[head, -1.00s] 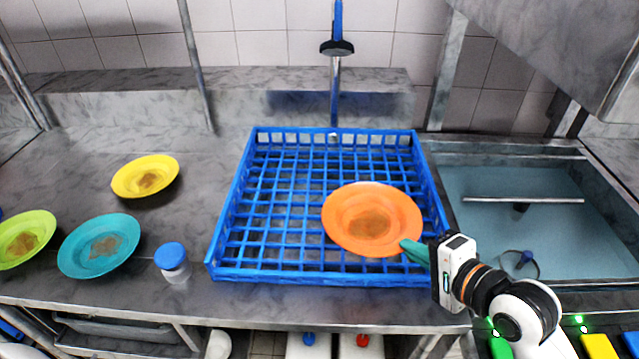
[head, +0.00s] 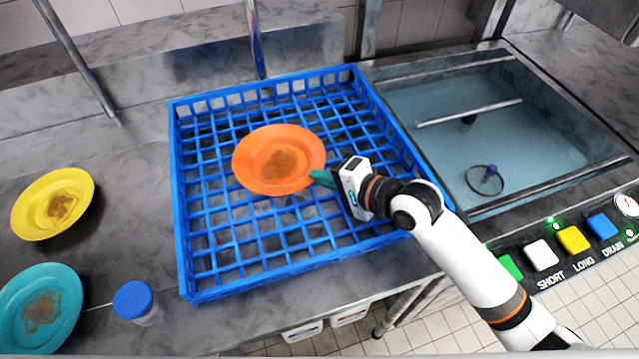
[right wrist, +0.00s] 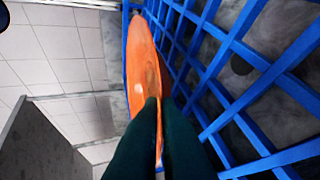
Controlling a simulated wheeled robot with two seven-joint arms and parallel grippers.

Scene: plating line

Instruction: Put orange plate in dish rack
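The orange plate (head: 262,178) has a brown smear in its middle and is over the blue dish rack (head: 232,278), within its walls. My right gripper (head: 322,178) is at the plate's right edge with its dark green fingers. In the right wrist view the fingers (right wrist: 160,110) are shut on the rim of the plate (right wrist: 140,60), seen nearly edge-on beside the rack's blue grid (right wrist: 245,75). I cannot tell whether the plate touches the rack floor. My left gripper is not in view.
A yellow plate (head: 32,220) and a teal plate (head: 70,290), both smeared brown, lie on the counter at left. A blue-lidded jar (head: 134,300) stands near the rack's front left corner. A water-filled sink (head: 430,100) and a button panel (head: 548,262) are at right.

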